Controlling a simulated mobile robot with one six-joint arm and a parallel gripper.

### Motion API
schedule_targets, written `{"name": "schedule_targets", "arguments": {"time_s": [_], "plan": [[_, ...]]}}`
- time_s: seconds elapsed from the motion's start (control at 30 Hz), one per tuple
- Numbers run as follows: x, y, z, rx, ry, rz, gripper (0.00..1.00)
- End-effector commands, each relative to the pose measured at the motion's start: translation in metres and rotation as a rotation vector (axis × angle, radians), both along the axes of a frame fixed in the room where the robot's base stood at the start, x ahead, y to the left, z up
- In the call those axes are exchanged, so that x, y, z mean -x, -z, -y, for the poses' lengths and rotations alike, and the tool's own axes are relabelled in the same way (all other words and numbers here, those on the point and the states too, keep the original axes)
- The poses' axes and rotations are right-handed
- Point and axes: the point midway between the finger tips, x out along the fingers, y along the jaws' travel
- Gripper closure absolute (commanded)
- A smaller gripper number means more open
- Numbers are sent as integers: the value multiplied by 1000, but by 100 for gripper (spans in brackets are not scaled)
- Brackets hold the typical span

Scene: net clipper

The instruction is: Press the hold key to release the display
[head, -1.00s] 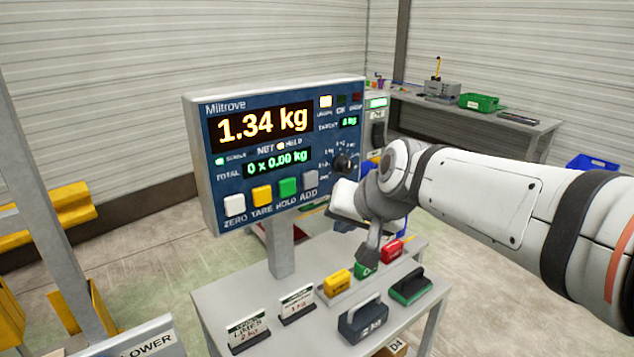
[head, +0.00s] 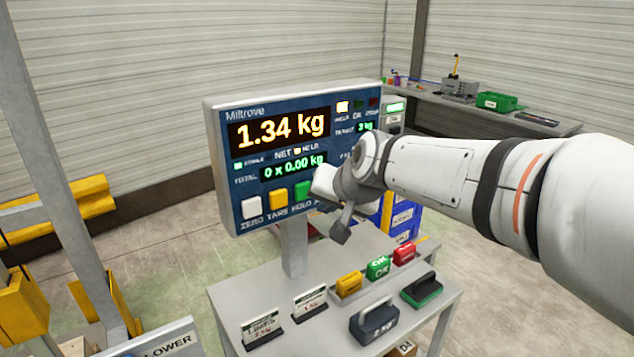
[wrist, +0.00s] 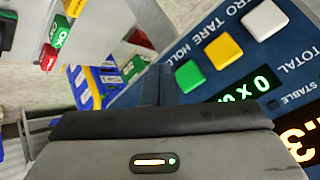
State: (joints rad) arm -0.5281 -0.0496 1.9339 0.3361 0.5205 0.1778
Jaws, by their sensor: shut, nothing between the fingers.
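The weighing panel (head: 216,150) stands on a post, its main display (head: 280,132) reading 1.34 kg. A small lamp beside the word HELD (head: 297,151) is lit. The green hold key (head: 302,189) is in the lower key row, right of the yellow tare key (head: 278,199) and white zero key (head: 251,207). My gripper (head: 324,182) is shut and empty, just right of the hold key in the head view; I cannot tell whether they touch. In the wrist view the hold key (wrist: 190,77) shows uncovered above the gripper body; the fingertips are not clear there.
My arm hides the panel's lower right, including the add key. Below, a grey table (head: 270,312) holds yellow, green and red blocks (head: 378,268), a dark handled weight (head: 374,322) and small signs. A workbench (head: 480,115) stands behind at the right.

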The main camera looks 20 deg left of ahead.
Motion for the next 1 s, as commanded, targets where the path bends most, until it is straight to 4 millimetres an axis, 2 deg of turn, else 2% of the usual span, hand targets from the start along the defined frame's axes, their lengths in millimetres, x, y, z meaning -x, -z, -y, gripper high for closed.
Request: {"name": "schedule_targets", "arguments": {"time_s": [0.1, 0.33, 1.0], "plan": [[-10, -2, -13, 0, 0, -1, 100], [-22, 0, -26, 1, -1, 0, 100], [-25, 0, -29, -1, 1, 0, 100]]}}
